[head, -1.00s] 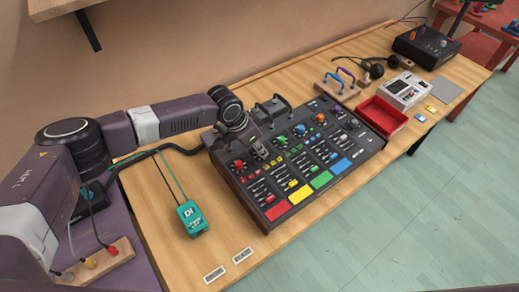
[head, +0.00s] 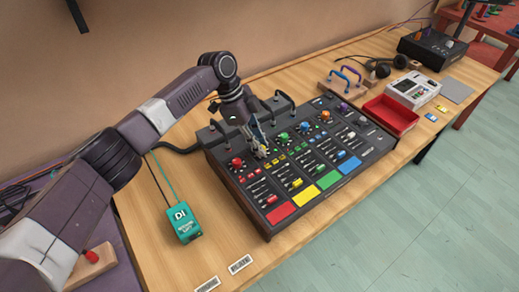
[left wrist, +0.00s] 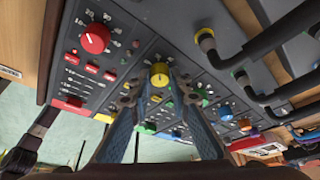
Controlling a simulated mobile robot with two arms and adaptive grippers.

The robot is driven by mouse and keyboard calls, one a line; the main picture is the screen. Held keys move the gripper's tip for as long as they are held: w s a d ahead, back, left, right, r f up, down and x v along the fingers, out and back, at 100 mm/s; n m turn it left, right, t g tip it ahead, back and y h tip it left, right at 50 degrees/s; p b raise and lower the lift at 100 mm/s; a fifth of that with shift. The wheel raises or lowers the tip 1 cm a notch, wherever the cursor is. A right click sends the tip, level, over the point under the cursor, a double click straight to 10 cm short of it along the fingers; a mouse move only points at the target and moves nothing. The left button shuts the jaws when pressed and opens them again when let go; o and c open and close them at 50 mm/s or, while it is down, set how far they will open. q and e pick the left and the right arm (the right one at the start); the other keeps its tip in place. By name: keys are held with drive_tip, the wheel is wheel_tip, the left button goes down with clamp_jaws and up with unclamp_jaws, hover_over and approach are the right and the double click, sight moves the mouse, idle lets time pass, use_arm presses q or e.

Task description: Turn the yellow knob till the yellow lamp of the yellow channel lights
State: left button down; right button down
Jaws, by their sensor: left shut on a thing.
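The black mixer (head: 262,205) lies on the wooden table, with colored pads along its front edge. My left gripper (head: 263,152) reaches down onto the yellow channel, second from the left. In the left wrist view, the yellow knob (left wrist: 160,72) is between the tips of my left gripper (left wrist: 160,84), which is shut on it. In the head view the fingers hide the knob. The red knob (left wrist: 95,38) stands beside it and also shows in the head view (head: 237,162). I cannot tell whether the yellow lamp is lit. My right gripper is in neither view.
Black cable plugs (left wrist: 265,45) with thick bent leads rise along the mixer's back edge, close to my gripper. A teal DI box (head: 184,222) stands left of the mixer. A red tray (head: 391,115) stands to its right. The table front has free room.

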use_arm(q)
drive_tip(key=shift+w+m+b, duration=0.1)
drive_tip(key=shift+m+b, duration=0.25)
drive_tip(key=shift+m, duration=0.15)
drive_tip(key=c, duration=1.8)
unclamp_jaws()
drive_tip(key=v, duration=1.2)
drive_tip(key=shift+w+d, duration=0.1)
